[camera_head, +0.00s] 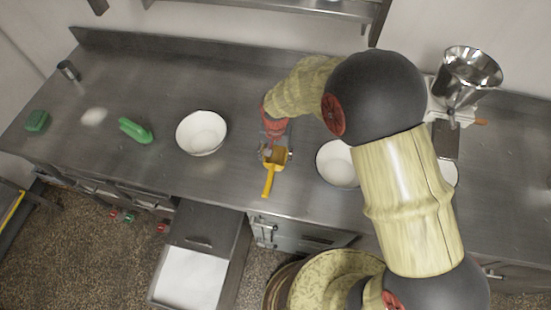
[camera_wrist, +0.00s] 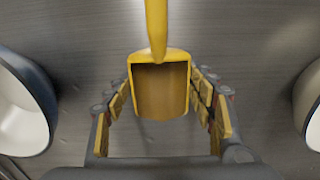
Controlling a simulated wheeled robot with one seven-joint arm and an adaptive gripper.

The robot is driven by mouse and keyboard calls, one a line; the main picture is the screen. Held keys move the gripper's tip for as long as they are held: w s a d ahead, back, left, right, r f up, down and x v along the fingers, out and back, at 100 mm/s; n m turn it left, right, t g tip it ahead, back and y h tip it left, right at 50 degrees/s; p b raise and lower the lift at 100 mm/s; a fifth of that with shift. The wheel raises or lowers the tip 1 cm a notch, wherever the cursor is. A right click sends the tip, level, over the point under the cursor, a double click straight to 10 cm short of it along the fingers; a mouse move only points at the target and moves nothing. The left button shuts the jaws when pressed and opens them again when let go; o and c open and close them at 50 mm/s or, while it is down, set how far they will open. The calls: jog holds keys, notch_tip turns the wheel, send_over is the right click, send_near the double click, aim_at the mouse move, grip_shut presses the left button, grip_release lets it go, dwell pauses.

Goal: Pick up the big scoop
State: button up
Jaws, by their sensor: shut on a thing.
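The big scoop is yellow, with a boxy open bowl and a straight handle (camera_head: 268,183). In the head view it is at the middle of the steel counter, with its handle toward the front edge. My gripper (camera_head: 275,153) is over the bowl end of the scoop. In the wrist view the scoop (camera_wrist: 160,92) lies between the two padded fingers of my gripper (camera_wrist: 164,105), with its handle running to the top of the picture. The fingers are shut on the sides of the bowl. I cannot tell whether the scoop touches the counter.
A white bowl (camera_head: 202,133) stands left of the scoop and another white bowl (camera_head: 337,164) stands right. A green scoop (camera_head: 136,130), a green brush-like thing (camera_head: 37,121) and a metal cup (camera_head: 68,70) are farther left. A steel-hoppered machine (camera_head: 468,75) stands at the right. A drawer (camera_head: 190,278) is open below.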

jog(key=c, duration=0.5)
jog(key=shift+r, duration=0.15)
